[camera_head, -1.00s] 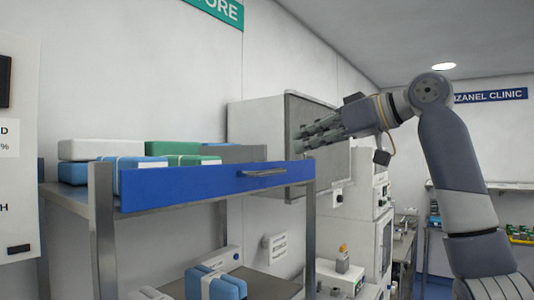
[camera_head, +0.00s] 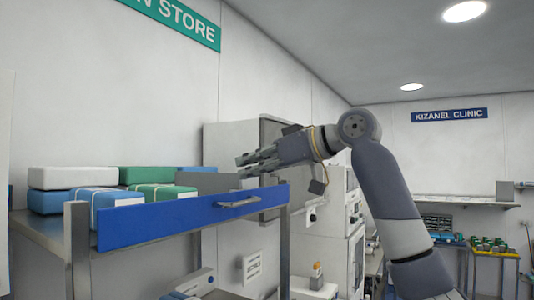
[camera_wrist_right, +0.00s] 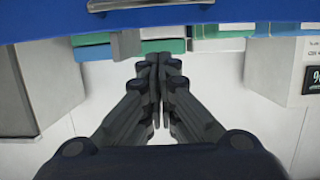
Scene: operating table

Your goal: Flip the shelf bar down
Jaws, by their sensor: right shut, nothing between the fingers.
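The blue shelf bar (camera_head: 180,215) runs along the front of the top shelf in the head view, standing upright before the packs. A grey handle (camera_head: 239,203) sits on its right part. In the right wrist view the blue bar (camera_wrist_right: 220,14) crosses the top edge, with the handle (camera_wrist_right: 130,4) at the very top. My right gripper (camera_head: 241,166) is shut and empty, above the bar's handle end in the head view; a gap shows between them. In the right wrist view its fingertips (camera_wrist_right: 160,60) are together. My left gripper is out of view.
Green packs (camera_head: 146,175), blue packs (camera_head: 86,200) and a white pack (camera_head: 72,177) lie on the shelf behind the bar. A grey cabinet (camera_head: 232,138) hangs on the wall behind my right gripper. Metal posts (camera_head: 77,250) hold the shelf.

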